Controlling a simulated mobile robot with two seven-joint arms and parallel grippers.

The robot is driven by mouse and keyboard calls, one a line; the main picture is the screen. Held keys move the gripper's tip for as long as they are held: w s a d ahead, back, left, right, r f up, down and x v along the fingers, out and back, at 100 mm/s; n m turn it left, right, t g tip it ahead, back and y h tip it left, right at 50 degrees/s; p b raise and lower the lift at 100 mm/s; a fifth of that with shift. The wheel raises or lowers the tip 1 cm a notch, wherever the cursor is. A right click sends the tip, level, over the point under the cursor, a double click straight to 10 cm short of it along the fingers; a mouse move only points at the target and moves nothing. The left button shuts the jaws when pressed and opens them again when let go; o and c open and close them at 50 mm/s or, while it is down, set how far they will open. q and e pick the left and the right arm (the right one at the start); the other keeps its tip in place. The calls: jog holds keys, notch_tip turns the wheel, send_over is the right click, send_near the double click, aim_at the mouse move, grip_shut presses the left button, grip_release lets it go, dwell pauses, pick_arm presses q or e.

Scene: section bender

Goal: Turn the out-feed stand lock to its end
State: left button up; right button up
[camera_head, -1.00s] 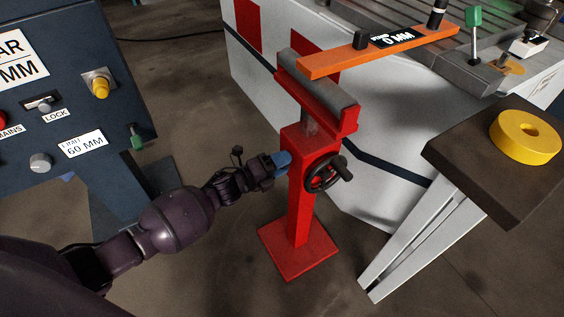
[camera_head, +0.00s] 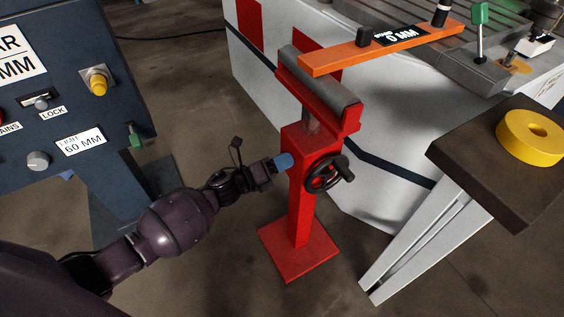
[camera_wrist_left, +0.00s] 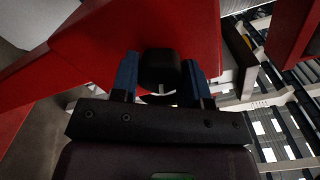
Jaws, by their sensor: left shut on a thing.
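The out-feed stand (camera_head: 303,190) is a red post on a square base, topped by a grey roller. A black handwheel (camera_head: 323,174) sits on the post's right side. My left gripper (camera_head: 283,161) is at the post's upper left side, its blue fingertips close to the red face. In the left wrist view, a black knob (camera_wrist_left: 160,68), which looks like the stand lock, sits between the two blue fingers, and the gripper is shut on it. In the head view the knob is hidden by the fingers. My right gripper is not in view.
A dark blue control panel (camera_head: 110,157) stands at the left. An orange bar (camera_head: 345,60) reaches over the roller. A brown table (camera_head: 455,153) with a yellow ring (camera_head: 531,136) is at the right. The floor around the stand's base is clear.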

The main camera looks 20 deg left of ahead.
pick_arm(q)
jog(key=o, duration=0.9)
jog(key=shift+s, duration=0.1)
jog(key=p+v, duration=0.1)
jog(key=v, duration=0.9)
jog(key=shift+s+a, duration=0.25)
jog(key=shift+a, duration=0.05)
